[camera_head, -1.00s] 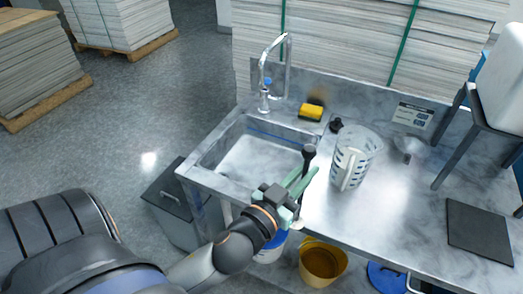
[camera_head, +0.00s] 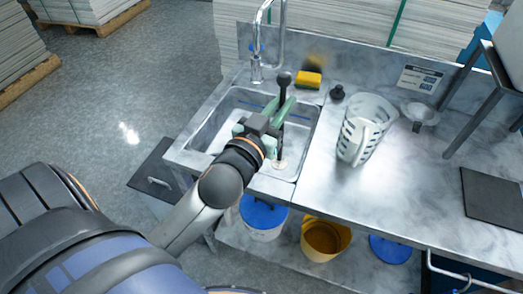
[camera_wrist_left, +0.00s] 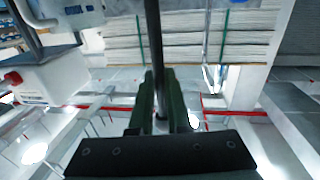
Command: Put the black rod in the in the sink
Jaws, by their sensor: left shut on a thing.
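The black rod (camera_head: 282,101) stands roughly upright, with a round black knob at its top and a pale disc-like lower end. My left gripper (camera_head: 283,108) has green fingers shut on the black rod and holds it over the right part of the sink (camera_head: 227,104). The rod also shows between the fingers in the left wrist view (camera_wrist_left: 154,50). The sink is a grey metal basin, partly hidden by my left arm. Whether the rod's lower end touches the basin, I cannot tell. My right gripper is not in view.
A tall faucet (camera_head: 257,65) stands behind the sink. A blue-lidded bucket (camera_head: 263,216) and a yellow bucket (camera_head: 325,238) sit below.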

